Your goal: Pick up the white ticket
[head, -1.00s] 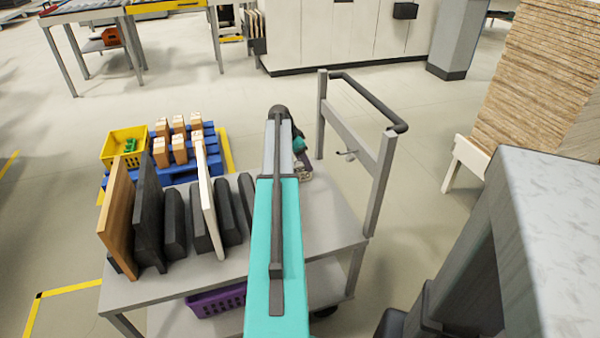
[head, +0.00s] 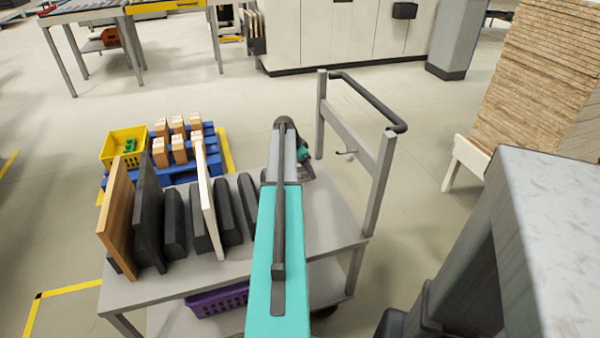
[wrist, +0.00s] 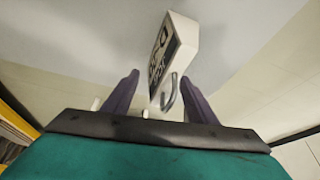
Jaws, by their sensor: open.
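The white ticket (wrist: 180,45), a pale piece with black print on one face, shows in the wrist view ahead of my gripper (wrist: 160,78). A grey curved loop or hook (wrist: 171,92) shows at its lower end, between the fingers. My gripper is open, with one purple finger on each side of the ticket's lower part. I cannot tell whether either finger touches it. In the head view my arm hides most of the gripper above the right part of the grey cart (head: 335,215), and I cannot make out the ticket there.
Upright dark, brown and white boards (head: 120,220) stand on the left of the cart. The cart's handle frame (head: 380,185) with a small hook rises at its right. A purple basket (head: 218,300) sits on the lower shelf. Blue pallet (head: 180,175) and yellow bin (head: 124,147) stand behind.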

